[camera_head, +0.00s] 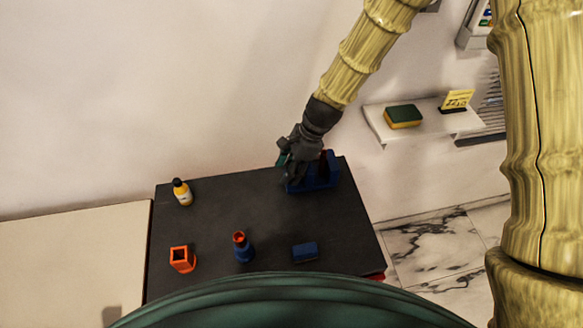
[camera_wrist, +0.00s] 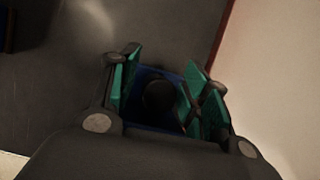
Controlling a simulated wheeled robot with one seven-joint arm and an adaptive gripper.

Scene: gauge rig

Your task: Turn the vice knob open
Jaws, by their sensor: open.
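The blue vice (camera_head: 325,180) sits near the back right of the dark table, with a red part on it. In the wrist view the blue vice (camera_wrist: 150,76) lies below my gripper, and a dark round knob (camera_wrist: 159,97) shows between the fingers. My gripper (camera_head: 285,164) is at the left end of the vice in the head view and covers part of it. In the wrist view my gripper (camera_wrist: 158,92) is open, its green-padded fingers on either side of the knob. I cannot tell whether the fingers touch the knob.
The dark table (camera_head: 225,215) holds a yellow bottle (camera_head: 182,193), an orange square holder (camera_head: 182,259), a blue and orange piece (camera_head: 242,248) and a blue block (camera_head: 305,252). A wall shelf (camera_head: 425,122) with a sponge (camera_head: 403,117) is at right. The table's middle is clear.

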